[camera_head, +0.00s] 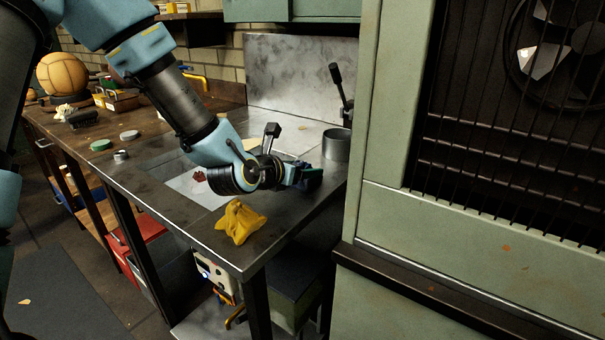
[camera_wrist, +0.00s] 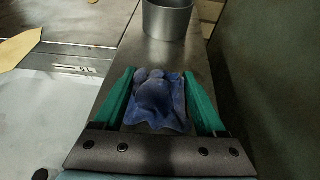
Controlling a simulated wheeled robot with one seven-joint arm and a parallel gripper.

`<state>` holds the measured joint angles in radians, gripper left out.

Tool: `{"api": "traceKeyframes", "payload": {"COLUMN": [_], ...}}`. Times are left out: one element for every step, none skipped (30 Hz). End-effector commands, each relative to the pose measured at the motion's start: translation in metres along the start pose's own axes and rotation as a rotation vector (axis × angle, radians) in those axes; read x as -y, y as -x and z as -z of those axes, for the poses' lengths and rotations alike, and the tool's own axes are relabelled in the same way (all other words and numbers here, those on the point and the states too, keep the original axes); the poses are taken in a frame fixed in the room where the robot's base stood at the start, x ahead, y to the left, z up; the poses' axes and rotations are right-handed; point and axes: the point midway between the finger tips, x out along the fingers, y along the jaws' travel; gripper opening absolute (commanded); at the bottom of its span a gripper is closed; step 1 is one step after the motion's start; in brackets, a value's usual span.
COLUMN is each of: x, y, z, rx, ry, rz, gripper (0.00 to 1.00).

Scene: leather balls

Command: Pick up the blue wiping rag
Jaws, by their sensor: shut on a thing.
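The blue wiping rag (camera_wrist: 158,98) is a crumpled cloth on the metal worktop, seen in the wrist view between the two green fingers of my gripper (camera_wrist: 160,92). The gripper is shut on it, with the fingers along its left and right sides. In the head view, my gripper (camera_head: 308,179) is low over the right edge of the metal worktop (camera_head: 290,215). There the rag is mostly hidden by the fingers and I cannot make it out clearly.
A metal pot (camera_head: 336,145) stands just beyond my gripper. A yellow cloth (camera_head: 240,221) lies near the front corner. A white sheet (camera_head: 205,187) lies left of the gripper. A green cabinet (camera_head: 385,120) rises close on the right.

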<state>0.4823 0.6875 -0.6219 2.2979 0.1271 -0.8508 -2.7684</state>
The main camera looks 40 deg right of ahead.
Motion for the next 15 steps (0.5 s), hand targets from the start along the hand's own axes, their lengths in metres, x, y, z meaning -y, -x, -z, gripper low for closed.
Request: {"api": "traceKeyframes", "payload": {"x": [0.000,0.000,0.000,0.000,0.000,0.000,0.000,0.000,0.000,0.000,0.000,-0.001,-0.001,-0.001,-0.001], "y": [0.000,0.000,0.000,0.000,0.000,0.000,0.000,0.000,0.000,0.001,0.001,0.002,0.004,0.005,0.008], "z": [0.000,0.000,0.000,0.000,0.000,0.000,0.000,0.000,-0.001,-0.002,-0.003,-0.006,-0.010,-0.013,-0.020], "rx": [0.000,0.000,0.000,0.001,0.001,0.001,0.001,0.001,0.001,0.001,0.002,0.002,0.003,0.004,0.005], "ry": [0.000,0.000,0.000,0.000,0.000,0.000,0.000,0.000,0.000,0.000,-0.001,-0.001,-0.001,-0.001,-0.002], "rz": [0.000,0.000,0.000,0.000,0.000,0.000,0.000,0.000,0.000,0.000,-0.001,-0.001,-0.002,-0.002,-0.002], "gripper": [0.25,0.21,0.18,0.18,0.18,0.18,0.18,0.18,0.18,0.18,0.18,0.18,0.18,0.18,0.18]}}
